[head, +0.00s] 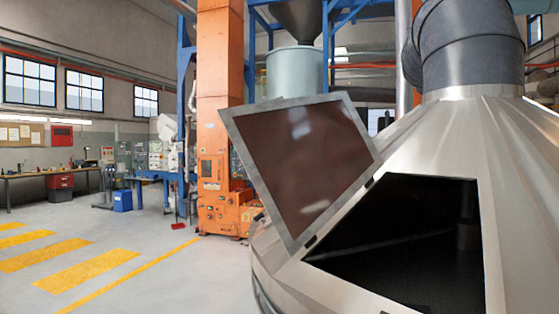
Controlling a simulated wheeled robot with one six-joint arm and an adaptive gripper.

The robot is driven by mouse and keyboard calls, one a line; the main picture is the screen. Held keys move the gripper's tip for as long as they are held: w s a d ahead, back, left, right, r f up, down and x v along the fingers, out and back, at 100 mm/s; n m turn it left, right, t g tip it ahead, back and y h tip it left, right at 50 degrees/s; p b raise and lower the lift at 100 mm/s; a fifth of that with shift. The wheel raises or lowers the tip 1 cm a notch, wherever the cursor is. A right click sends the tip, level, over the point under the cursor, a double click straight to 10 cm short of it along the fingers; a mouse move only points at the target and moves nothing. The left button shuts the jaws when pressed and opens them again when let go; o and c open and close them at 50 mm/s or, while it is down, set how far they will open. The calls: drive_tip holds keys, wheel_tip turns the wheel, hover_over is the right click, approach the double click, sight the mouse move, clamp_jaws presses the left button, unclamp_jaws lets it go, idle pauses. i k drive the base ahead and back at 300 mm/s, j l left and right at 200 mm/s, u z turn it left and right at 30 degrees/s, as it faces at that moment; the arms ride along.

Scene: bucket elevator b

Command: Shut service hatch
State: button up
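The service hatch (300,165) is a flat panel with a pale metal frame and a dark reddish-brown inner face. It stands swung open to the left of a dark opening (410,235) in the sloped side of a large metal cone-shaped housing (520,190). Hinges join the hatch to the left edge of the opening. The inside of the opening is mostly black, with a faint bar and a post showing. My gripper is not in view.
A thick grey duct (470,45) rises from the housing's top. An orange elevator column (220,100) stands behind the hatch. Yellow-striped floor (90,270) at left is clear. A workbench (50,175) and blue bin (122,200) stand farther back.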

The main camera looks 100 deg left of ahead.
sight(312, 160)
drive_tip(key=k+j+u, duration=0.1)
drive_tip(key=j+u, duration=0.35)
drive_tip(key=j, duration=0.15)
drive_tip(key=j+u, duration=0.4)
drive_tip(key=j, duration=0.75)
drive_tip(key=i+j+u, duration=0.1)
drive_tip(key=j, duration=0.95)
drive_tip(key=i+j+u, duration=0.1)
drive_tip(key=j, duration=0.45)
drive_tip(key=i+j, duration=0.15)
drive_tip(key=j, duration=0.35)
drive_tip(key=j+u, duration=0.1)
drive_tip(key=j, duration=0.45)
drive_tip(key=i, duration=0.05)
